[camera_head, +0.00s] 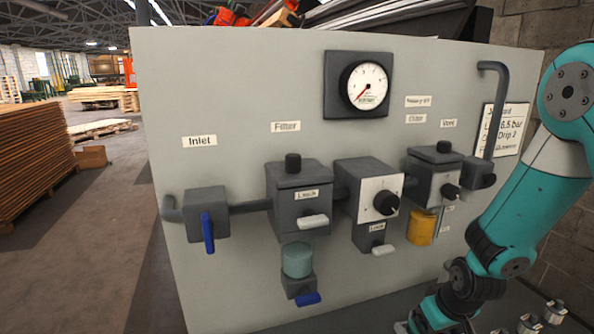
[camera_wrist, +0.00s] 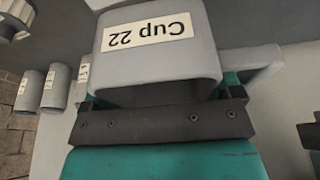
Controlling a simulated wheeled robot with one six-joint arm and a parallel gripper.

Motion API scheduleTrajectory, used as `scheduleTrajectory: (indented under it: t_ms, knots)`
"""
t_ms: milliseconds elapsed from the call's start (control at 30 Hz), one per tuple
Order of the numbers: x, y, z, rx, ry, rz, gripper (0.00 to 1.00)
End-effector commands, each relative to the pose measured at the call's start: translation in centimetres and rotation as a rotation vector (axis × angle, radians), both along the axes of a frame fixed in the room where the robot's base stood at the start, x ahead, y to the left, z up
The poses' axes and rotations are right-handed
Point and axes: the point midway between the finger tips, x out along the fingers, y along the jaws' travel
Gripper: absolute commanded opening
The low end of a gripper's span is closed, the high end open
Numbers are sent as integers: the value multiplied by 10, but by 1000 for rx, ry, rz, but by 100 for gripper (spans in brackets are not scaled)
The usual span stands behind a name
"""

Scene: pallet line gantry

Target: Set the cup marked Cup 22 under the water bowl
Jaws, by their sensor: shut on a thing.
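A grey cup (camera_wrist: 160,58) with a white label reading "Cup 22" fills the top middle of the wrist view; the label appears upside down there. My gripper (camera_wrist: 162,100) is shut on this cup, with a jaw at each side of it. In the head view my arm reaches down to the bottom edge, and I cannot make out the held cup there. A bluish, see-through bowl (camera_head: 297,260), which I take as the water bowl, hangs under the Filter block (camera_head: 300,205). A drain block with a blue handle (camera_head: 307,299) sits directly below the bowl.
A grey panel (camera_head: 235,275) carries the pipework, a gauge (camera_head: 365,86) and an amber bowl (camera_head: 421,228) at the right. Several other small cups (camera_head: 528,324) stand at the bottom right; some show in the wrist view (camera_wrist: 55,88). White and blue handles stick out from the panel.

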Motion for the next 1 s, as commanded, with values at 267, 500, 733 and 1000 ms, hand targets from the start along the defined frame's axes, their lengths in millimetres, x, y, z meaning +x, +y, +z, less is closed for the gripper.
scheduleTrajectory:
  t_ms: [267,500,733,1000]
  knots:
    - [-7,-16,-21,1,7,-240,61]
    - [-38,-17,-60,1,5,-252,61]
    - [-40,-16,-62,2,0,-250,61]
    - [-40,-16,-61,2,0,-250,61]
